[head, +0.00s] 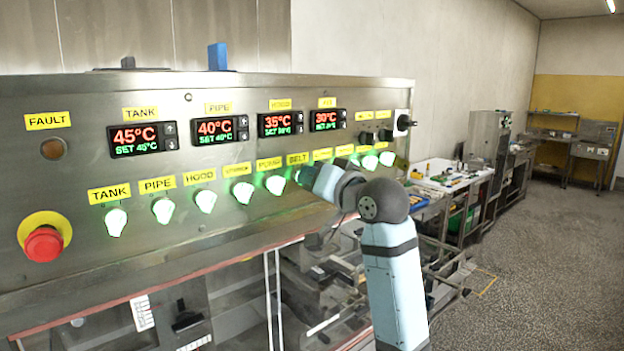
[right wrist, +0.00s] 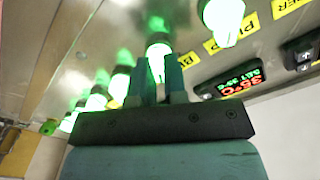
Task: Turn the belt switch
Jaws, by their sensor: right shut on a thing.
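The control panel carries a row of green-lit switches under yellow labels. The BELT label (head: 298,158) sits right above my right gripper (head: 303,178), which hides most of the switch below it in the head view. In the right wrist view the gripper's fingers (right wrist: 159,82) are shut on a glowing green switch, the belt switch (right wrist: 158,52). Its turn angle cannot be made out, as fingers and glare cover it. My left gripper is not in view.
The neighbouring lit switch (head: 275,185) is close on the left, and more lit switches (head: 387,158) lie right. A red emergency button (head: 43,244) is at far left. Temperature displays (head: 142,138) sit above. A workbench (head: 450,176) and open floor are beyond.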

